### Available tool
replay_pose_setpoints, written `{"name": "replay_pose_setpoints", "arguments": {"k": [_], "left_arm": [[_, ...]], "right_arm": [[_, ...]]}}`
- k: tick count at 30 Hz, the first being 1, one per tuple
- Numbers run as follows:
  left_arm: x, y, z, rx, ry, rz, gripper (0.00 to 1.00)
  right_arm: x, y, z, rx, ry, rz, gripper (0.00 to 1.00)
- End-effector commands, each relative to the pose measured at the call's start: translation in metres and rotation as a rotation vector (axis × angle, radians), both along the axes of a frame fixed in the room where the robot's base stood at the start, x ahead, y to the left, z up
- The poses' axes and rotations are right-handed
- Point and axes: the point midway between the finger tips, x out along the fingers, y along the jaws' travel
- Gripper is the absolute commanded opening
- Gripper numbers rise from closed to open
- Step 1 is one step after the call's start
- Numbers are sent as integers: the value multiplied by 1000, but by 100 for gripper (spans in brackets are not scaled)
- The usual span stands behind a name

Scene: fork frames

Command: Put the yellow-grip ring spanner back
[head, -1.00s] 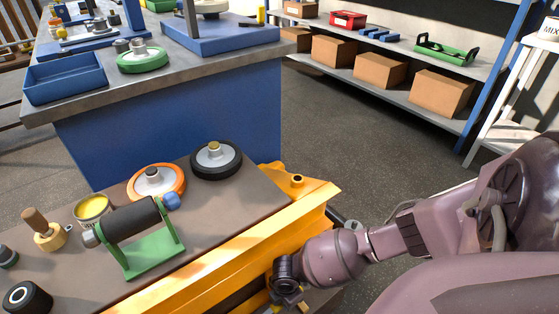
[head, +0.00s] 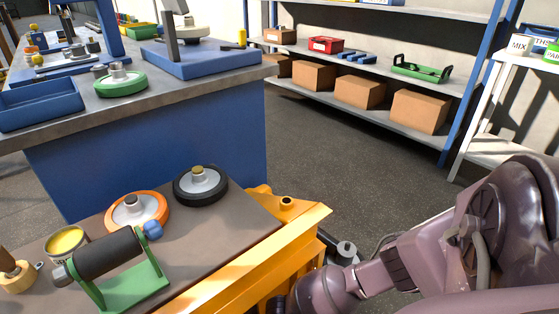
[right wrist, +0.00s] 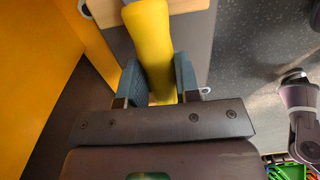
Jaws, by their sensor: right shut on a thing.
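The spanner's yellow grip (right wrist: 152,45) shows in the right wrist view, between the fingers of my right gripper (right wrist: 158,85), which is shut on it. The grip runs up to the top edge of that view, where a bit of grey metal shows beside it; the ring end cannot be made out. In the head view my right arm comes in from the right and reaches down behind the orange cart (head: 255,245); its gripper is below the picture's edge. My left gripper is not in view.
The cart top holds an orange-rimmed wheel (head: 137,212), a black wheel (head: 200,186), a green roller stand (head: 135,286) and a yellow tin (head: 67,242). A blue workbench (head: 150,160) stands behind. Shelving with cardboard boxes (head: 418,110) is at the back right. Open floor lies between.

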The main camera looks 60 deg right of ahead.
Motion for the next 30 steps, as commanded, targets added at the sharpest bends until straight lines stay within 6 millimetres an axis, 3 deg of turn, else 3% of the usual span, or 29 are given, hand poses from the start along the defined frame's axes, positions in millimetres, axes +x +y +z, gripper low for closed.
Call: {"name": "replay_pose_setpoints", "arguments": {"k": [1,6,17,30], "left_arm": [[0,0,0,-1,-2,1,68],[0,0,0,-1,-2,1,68],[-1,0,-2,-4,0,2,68],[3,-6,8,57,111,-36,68]], "right_arm": [[-1,0,-2,0,2,0,33],[0,0,-1,0,1,0,56],[-2,0,-3,0,3,2,56],[10,4,76,0,-13,0,56]]}}
